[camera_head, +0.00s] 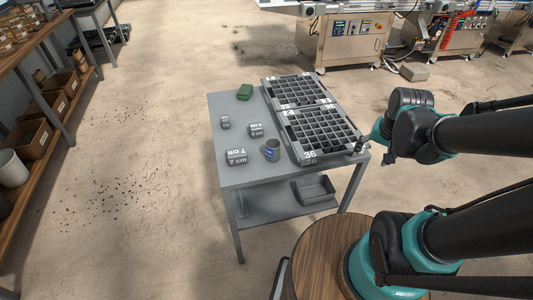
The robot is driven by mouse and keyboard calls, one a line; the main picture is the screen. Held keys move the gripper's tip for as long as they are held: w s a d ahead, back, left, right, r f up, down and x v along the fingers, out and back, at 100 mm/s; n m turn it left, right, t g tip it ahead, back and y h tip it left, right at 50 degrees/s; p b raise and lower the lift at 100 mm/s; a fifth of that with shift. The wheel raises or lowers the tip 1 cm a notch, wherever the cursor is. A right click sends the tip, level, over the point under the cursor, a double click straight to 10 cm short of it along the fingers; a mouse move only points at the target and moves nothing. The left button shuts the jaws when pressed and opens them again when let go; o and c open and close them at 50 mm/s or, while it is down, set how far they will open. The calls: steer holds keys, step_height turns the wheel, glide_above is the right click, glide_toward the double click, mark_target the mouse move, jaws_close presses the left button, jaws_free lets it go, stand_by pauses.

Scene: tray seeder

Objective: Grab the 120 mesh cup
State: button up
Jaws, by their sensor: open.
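A small dark grey-blue cup (271,150) with a blue label stands upright near the front edge of the grey table (235,173), left of the seed trays. Its label is too small to read, so I cannot tell whether it says 120 mesh. My gripper (364,147) is at the table's right front corner, well to the right of the cup, with the front tray between them. It is open and empty; its fingers are small and partly hidden by the arm.
Two compartment trays (307,160) fill the table's right side. Grey blocks (236,157), one marked 7 cm, and a green object (244,92) lie on the left. A grey bin (313,190) sits on the lower shelf. Left of the cup is some free tabletop.

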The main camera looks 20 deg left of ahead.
steer(key=w+a+r+m+g, duration=0.1)
steer(key=w+a+r+m, duration=0.15)
steer(key=a, duration=0.65)
steer(key=w+a+r+m+g, duration=0.1)
steer(key=a+r, duration=0.2)
steer(key=a, duration=0.5)
step_height(320, 180, up, 3)
steer(key=m+g, duration=0.1)
steer(key=m, duration=0.3)
glide_above(273, 150)
steer(key=w+a, duration=0.1)
steer(key=w, duration=0.1)
steer(key=shift+h, duration=0.3)
step_height(273, 150, down, 11)
steer(key=shift+f, duration=0.1)
steer(key=shift+w+d+f, duration=0.1)
steer(key=shift+f, duration=1.3)
steer(key=shift+w+f, duration=0.1)
steer(key=shift+f, duration=1.25)
steer(key=shift+c, duration=0.3)
steer(key=c, duration=1.2)
